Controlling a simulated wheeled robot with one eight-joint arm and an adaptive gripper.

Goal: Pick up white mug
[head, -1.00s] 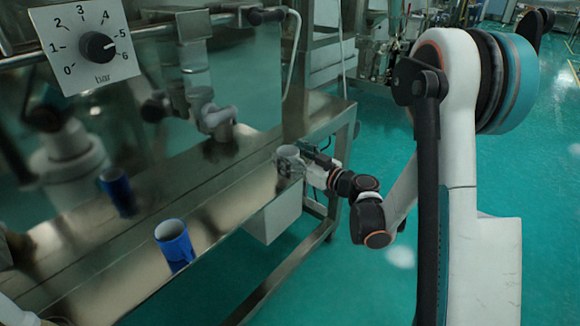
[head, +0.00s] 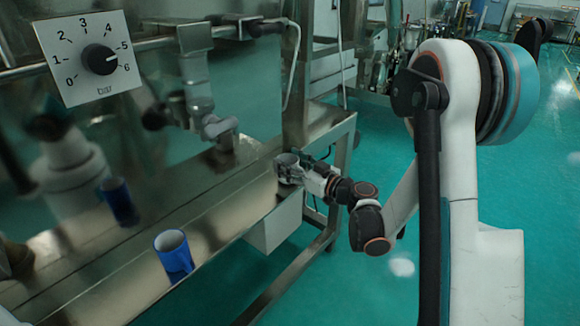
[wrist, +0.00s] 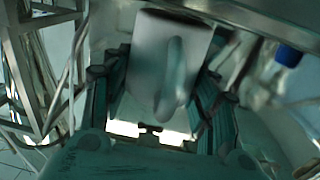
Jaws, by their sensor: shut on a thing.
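The white mug (head: 288,160) is at the right end of the metal table, near its front edge, in the head view. In the wrist view the mug (wrist: 165,55) stands between the fingers, its handle facing the camera. My gripper (head: 297,172) is shut on it from the right side; its fingers also show in the wrist view (wrist: 155,92), on either side of the mug. I cannot tell whether the mug's base touches the table.
A blue mug (head: 174,254) stands on the metal table (head: 225,205) nearer to me, with its reflection in the shiny panel behind. A pressure dial (head: 100,60) is at upper left. A grey box (head: 274,228) hangs below the table edge. Green floor (head: 345,290) is open at right.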

